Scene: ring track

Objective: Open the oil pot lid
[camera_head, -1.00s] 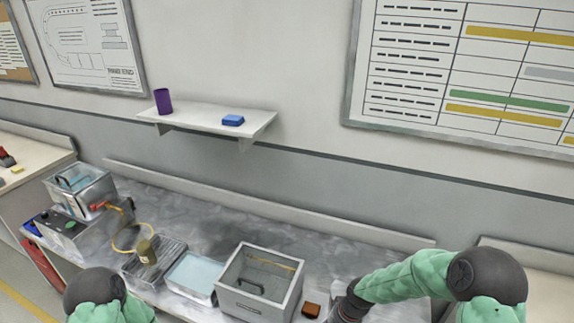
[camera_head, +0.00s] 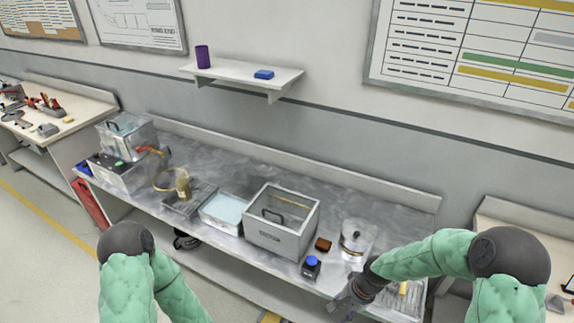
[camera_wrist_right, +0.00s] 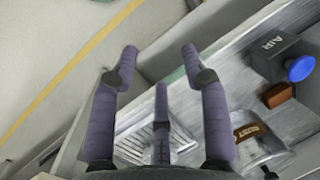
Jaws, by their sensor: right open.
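Right of the box are a brown block (camera_head: 323,244), a blue-topped grey AIR unit (camera_head: 311,268) and a clear jar (camera_head: 357,238). A pale blue tray (camera_head: 222,212) and a clear handled container (camera_head: 127,137) stand left. A shelf (camera_head: 245,79) hangs above.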

